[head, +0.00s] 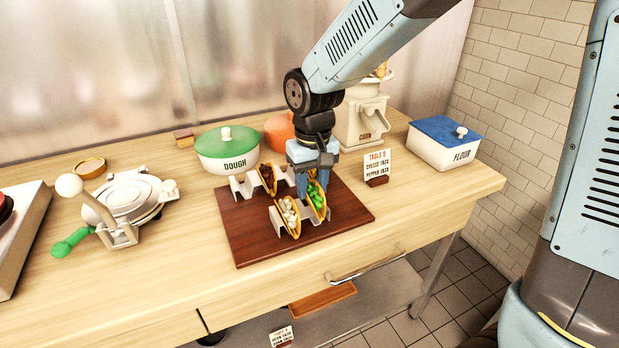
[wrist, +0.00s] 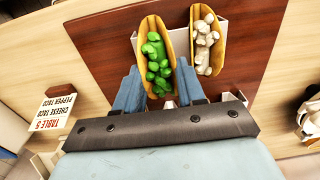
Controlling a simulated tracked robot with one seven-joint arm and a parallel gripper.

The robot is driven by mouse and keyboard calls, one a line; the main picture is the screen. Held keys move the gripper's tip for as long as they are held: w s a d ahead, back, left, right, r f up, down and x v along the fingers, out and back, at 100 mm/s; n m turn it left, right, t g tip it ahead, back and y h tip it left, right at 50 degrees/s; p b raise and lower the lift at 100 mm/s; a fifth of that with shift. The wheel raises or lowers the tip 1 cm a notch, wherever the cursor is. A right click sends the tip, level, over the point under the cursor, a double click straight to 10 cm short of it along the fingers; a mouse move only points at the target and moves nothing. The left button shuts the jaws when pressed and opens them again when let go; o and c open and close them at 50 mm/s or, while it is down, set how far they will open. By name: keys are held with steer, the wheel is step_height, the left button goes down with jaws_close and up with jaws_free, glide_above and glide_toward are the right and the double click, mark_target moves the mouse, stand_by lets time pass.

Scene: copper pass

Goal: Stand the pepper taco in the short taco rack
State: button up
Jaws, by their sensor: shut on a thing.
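The pepper taco (head: 317,201), a yellow shell with green filling, is at the right of the front white rack (head: 278,222) on the board. My gripper (head: 313,188) points down and is shut on this taco. In the wrist view the pepper taco (wrist: 158,55) is between the blue fingers. A taco with white filling (head: 290,214) stands in the front rack, left of the pepper taco. The front rack looks shorter than the back rack (head: 243,187). Whether the pepper taco rests fully in its slot is hidden.
A taco with dark filling (head: 267,177) stands in the back rack. Both racks are on a dark wooden board (head: 250,245). Behind are a green-lidded dough pot (head: 227,152) and a corn grinder (head: 363,118). A Table 5 card (head: 377,165) and flour box (head: 443,145) stand right.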

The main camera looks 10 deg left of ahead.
steer(key=shift+f, duration=1.35)
steer(key=o, duration=1.1)
steer(key=shift+o, duration=0.2)
step_height(320, 180, up, 14)
steer(key=shift+f, duration=0.15)
steer(key=shift+w+d, duration=0.1)
steer(key=shift+d, duration=0.05)
